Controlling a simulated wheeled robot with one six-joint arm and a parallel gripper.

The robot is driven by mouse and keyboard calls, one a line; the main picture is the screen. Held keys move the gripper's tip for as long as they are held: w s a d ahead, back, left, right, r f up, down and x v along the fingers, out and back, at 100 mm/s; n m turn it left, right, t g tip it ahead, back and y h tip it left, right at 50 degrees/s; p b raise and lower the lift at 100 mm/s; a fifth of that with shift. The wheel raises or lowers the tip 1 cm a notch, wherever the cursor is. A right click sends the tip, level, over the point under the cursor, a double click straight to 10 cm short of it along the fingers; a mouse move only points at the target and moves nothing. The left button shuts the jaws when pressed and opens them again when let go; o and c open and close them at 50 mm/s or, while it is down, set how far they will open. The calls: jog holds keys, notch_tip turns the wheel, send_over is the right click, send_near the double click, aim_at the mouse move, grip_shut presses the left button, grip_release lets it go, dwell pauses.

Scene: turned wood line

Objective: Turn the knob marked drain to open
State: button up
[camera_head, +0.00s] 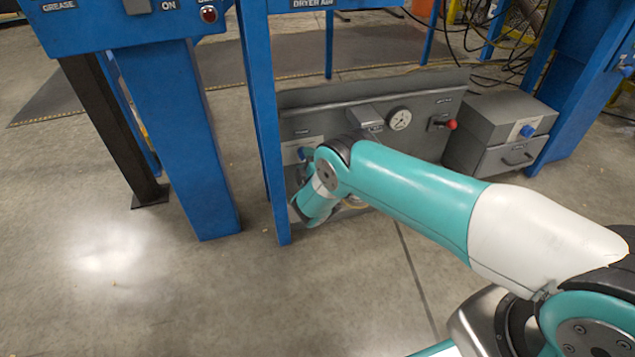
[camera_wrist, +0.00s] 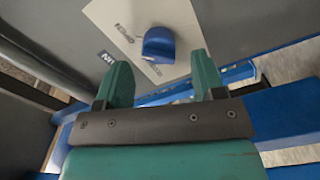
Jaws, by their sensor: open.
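A blue knob (camera_wrist: 158,45) sits on a pale plate (camera_wrist: 110,14) in the wrist view. Small lettering on the plate appears upside down. A dark label (camera_wrist: 106,58) with pale letters is partly hidden by my left finger. My gripper (camera_wrist: 161,62) is open, its two teal fingers below the knob in the picture, one to either side, with nothing between them. Whether they touch the knob I cannot tell. In the head view, a bit of the blue knob (camera_head: 303,153) shows on the low grey panel (camera_head: 298,127), beside my arm, which hides much around it.
The panel also carries a gauge (camera_head: 399,119) and a red-tipped lever (camera_head: 451,124). A blue post (camera_head: 262,120) rises close to the left of my wrist. Open floor (camera_head: 110,270) lies left.

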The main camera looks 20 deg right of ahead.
jog(key=s+p, duration=1.2)
jog(key=s, duration=0.2)
jog(key=shift+s, duration=0.25)
